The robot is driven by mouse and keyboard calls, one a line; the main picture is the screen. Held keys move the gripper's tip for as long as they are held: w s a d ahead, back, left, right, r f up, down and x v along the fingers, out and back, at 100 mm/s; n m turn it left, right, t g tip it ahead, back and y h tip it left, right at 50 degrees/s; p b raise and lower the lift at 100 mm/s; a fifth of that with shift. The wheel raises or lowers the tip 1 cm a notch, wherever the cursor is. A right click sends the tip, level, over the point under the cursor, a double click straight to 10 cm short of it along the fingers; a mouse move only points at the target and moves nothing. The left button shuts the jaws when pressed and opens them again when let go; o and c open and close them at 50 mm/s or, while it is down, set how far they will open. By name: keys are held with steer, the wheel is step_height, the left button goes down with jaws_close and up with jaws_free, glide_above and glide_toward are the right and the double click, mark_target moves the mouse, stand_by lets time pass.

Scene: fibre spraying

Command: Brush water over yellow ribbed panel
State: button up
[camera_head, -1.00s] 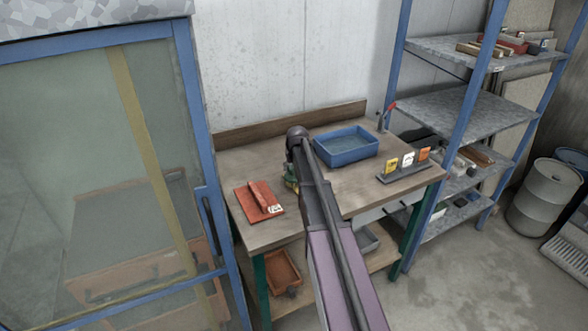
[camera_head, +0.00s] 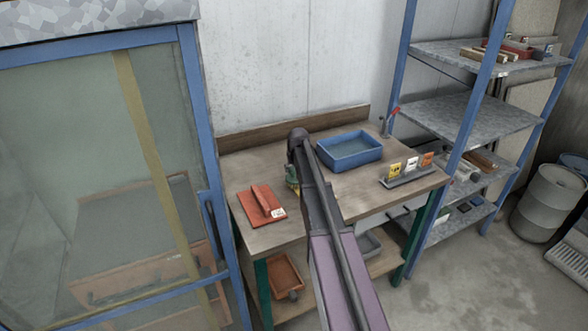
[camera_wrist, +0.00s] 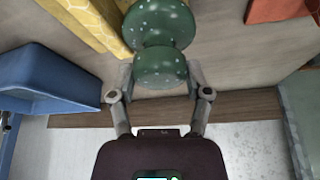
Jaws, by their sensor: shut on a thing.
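My gripper (camera_wrist: 160,80) is shut on a green, white-speckled tool (camera_wrist: 162,25) with a rounded knob, seen in the wrist view. The tool's working end is not clearly visible. A yellow patterned panel (camera_wrist: 85,18) lies beside the tool at the upper left of that view, partly cut off by the frame edge and partly hidden by the tool. I cannot tell whether the tool touches it. In the head view my arm hides most of the panel and tool. The blue tray (camera_head: 374,154) stands right of my arm and shows at the left in the wrist view (camera_wrist: 55,98).
A red block-handled plate (camera_head: 255,209) lies at the table's left. A small stand (camera_head: 405,181) with yellow, white and orange tags is at the right. The wooden table (camera_head: 330,205) has a raised back edge. A blue-framed shelf (camera_head: 455,105) stands to the right, a blue-framed glazed booth (camera_head: 197,100) to the left.

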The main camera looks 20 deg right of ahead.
steer(key=shift+s+d, duration=0.1)
steer(key=shift+s, duration=1.7)
steer(key=shift+s, duration=0.1)
steer(key=shift+s+d, duration=0.1)
steer(key=shift+s, duration=1.4)
steer(key=shift+s, duration=0.1)
steer(key=shift+s, duration=1.6)
steer(key=shift+w+d+r+p, duration=0.1)
steer(key=shift+r+p, duration=2.85)
